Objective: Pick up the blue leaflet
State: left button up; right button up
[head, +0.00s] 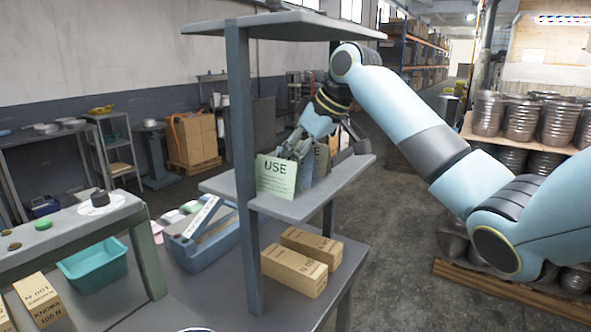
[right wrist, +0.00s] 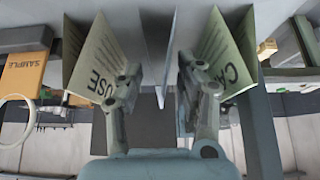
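My right gripper (head: 300,150) reaches in over the middle shelf board, among standing leaflets. In the right wrist view its two fingers (right wrist: 160,85) are apart, with a gap between them. Thin grey-blue upright sheets (right wrist: 160,45) show edge-on in and behind this gap; I cannot tell whether one is the blue leaflet. A pale green leaflet marked USE (head: 276,177) stands at the board's front left, beside the gripper. It also shows outside one finger in the wrist view (right wrist: 97,62), and another pale green leaflet (right wrist: 225,60) stands outside the other finger. My left gripper is out of view.
The shelf's upright post (head: 242,150) and top board (head: 285,24) frame the space tightly. Two cardboard boxes (head: 300,262) lie below. A blue-grey box (head: 203,232) and teal bin (head: 93,264) stand left. Stacked metal pans (head: 520,118) stand at right.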

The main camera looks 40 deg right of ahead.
jog(key=c, duration=0.6)
jog(key=shift+r, duration=0.2)
grip_shut()
